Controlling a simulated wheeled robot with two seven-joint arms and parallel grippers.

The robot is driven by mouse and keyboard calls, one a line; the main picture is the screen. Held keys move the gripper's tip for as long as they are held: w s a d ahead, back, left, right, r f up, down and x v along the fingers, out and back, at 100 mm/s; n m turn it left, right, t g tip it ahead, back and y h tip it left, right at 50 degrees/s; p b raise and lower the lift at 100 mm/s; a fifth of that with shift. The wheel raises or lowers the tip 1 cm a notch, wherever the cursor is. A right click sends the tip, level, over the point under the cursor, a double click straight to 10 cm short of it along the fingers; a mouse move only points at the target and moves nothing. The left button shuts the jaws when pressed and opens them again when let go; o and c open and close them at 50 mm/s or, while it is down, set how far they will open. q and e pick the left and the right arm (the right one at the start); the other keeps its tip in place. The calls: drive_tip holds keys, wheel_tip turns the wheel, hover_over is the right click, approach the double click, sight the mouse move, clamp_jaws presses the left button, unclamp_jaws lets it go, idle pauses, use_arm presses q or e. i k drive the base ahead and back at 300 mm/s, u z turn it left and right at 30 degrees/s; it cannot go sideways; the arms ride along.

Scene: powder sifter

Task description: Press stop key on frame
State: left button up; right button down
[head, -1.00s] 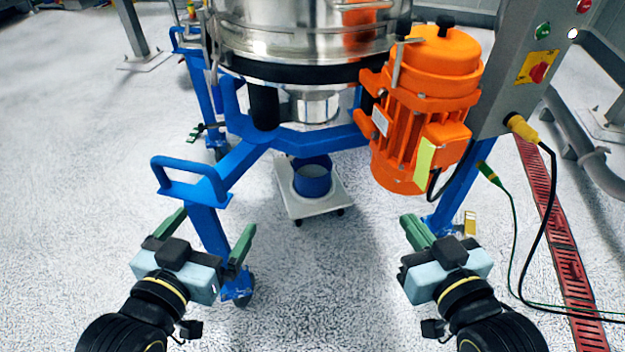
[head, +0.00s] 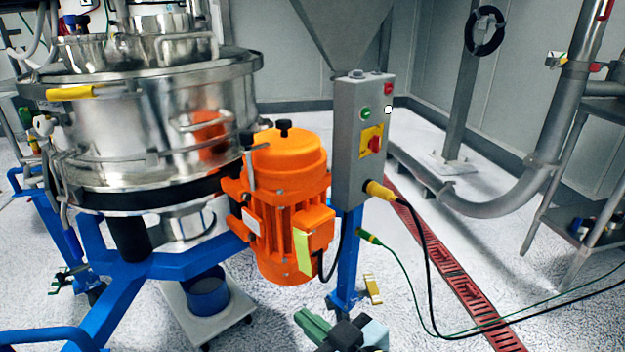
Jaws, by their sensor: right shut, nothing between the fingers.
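The grey control box (head: 362,140) stands on a blue post of the frame (head: 140,275), right of the orange motor (head: 285,190). A red key (head: 388,88), likely the stop key, is at the top of its right-hand face. A green button (head: 365,114) and a red rotary switch on a yellow plate (head: 371,141) are on its front. My right gripper (head: 305,320) is at the bottom edge, well below the box and touching nothing. Its green fingers are together and empty; the arm behind is cut off. My left gripper is out of view.
A yellow plug (head: 380,190) with a black cable leaves the box's lower side, and a green cable (head: 395,258) runs over the floor. The steel sifter (head: 150,130) fills the left. A red floor grate (head: 450,275) lies at right. A curved grey pipe (head: 500,203) stands beyond.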

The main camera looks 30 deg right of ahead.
sight(389, 87)
drive_tip(key=z, duration=1.3)
